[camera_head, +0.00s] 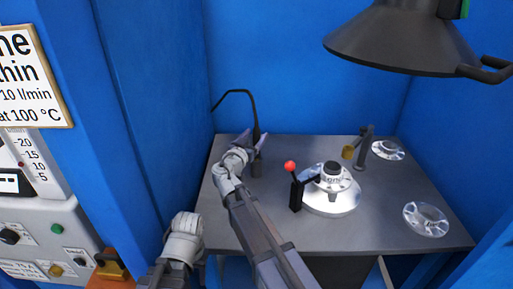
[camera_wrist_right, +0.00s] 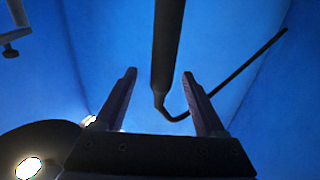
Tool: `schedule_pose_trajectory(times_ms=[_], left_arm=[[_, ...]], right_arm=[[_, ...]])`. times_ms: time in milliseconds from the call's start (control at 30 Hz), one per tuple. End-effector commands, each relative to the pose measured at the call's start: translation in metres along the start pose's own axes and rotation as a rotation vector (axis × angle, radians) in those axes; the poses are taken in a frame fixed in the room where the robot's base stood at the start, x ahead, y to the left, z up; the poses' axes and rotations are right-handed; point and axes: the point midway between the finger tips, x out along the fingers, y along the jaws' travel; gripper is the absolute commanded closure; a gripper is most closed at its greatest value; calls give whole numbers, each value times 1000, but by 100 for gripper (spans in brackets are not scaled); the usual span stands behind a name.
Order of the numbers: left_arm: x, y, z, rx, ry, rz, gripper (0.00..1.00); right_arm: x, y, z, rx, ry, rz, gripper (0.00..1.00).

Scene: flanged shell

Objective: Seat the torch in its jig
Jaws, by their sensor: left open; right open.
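The likely torch (camera_head: 256,118) is a slim black upright rod with a thin bent neck reaching left, at the back left of the bench. In the right wrist view the black rod (camera_wrist_right: 167,45) shows between the finger lines. My right gripper (camera_head: 250,138) is open around or just in front of it; contact cannot be told. It also shows in the right wrist view (camera_wrist_right: 160,85). My left arm shows at the lower left, but its fingers do not. A post with an ochre head (camera_head: 348,152) stands at the back right; I cannot tell whether it is the jig.
A silver flanged shell (camera_head: 330,203) sits mid-bench beside a black clamp (camera_head: 296,194) with a red knob. Two silver flanges (camera_head: 388,150) (camera_head: 426,219) lie on the right. A dark hood (camera_head: 400,50) hangs above. Blue walls enclose the grey bench (camera_head: 290,148). The bench front is partly clear.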

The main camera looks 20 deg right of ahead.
Motion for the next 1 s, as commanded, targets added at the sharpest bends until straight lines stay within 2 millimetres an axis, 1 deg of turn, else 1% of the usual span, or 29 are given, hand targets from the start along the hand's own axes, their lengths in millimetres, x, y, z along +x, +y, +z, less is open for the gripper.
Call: schedule_pose_trajectory(times_ms=[167,400,500,667,1000], left_arm=[[2,0,0,0,0,0,50],[2,0,0,0,0,0,50],[2,0,0,0,0,0,50],[2,0,0,0,0,0,50],[2,0,0,0,0,0,50]], right_arm=[[14,-2,2,0,0,0,28],[48,-4,3,0,-1,1,28],[52,-2,3,0,-1,1,28],[51,-2,3,0,-1,0,28],[51,-2,3,0,-1,0,66]])
